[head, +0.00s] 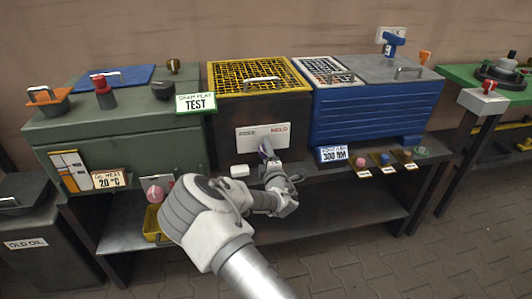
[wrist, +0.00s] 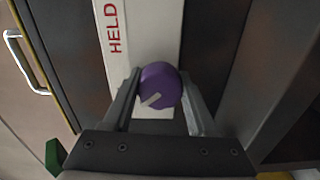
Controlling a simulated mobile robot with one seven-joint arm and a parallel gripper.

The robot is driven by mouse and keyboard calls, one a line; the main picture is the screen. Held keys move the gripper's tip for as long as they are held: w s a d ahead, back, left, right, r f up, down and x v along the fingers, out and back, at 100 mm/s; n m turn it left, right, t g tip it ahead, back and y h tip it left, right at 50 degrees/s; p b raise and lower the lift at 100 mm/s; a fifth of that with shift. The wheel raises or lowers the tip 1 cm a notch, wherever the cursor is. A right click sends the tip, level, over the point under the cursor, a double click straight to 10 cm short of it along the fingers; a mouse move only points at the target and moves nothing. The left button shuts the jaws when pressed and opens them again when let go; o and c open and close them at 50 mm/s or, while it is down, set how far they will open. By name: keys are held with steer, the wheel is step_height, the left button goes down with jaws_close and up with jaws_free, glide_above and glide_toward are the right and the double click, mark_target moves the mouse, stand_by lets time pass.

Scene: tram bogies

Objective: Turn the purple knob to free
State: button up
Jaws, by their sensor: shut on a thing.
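The purple knob (wrist: 160,84) sits on a white label plate with red HELD lettering (wrist: 114,28). In the wrist view its pale pointer mark slants toward the lower left, away from the HELD word. My gripper (wrist: 159,92) has one finger on each side of the knob and is shut on it. In the head view the white plate (head: 249,137) is on the front of the dark box with the yellow grille. It reads FREE at left and HELD at right. The knob (head: 264,152) is mostly hidden there by my gripper (head: 268,160).
A green cabinet (head: 120,135) stands left of the box and a blue box (head: 370,110) right. A small white block (head: 239,171) lies on the ledge near my wrist. Several coloured knobs line the ledge at right. A yellow bin (head: 153,222) is on the lower shelf.

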steer(key=o, duration=1.4)
steer(key=shift+c, duration=0.2)
steer(key=p+v, duration=0.3)
steer(key=v, duration=1.4)
steer(key=shift+s, duration=0.2)
steer(key=shift+d+r+p, duration=0.1)
steer(key=shift+p, duration=0.2)
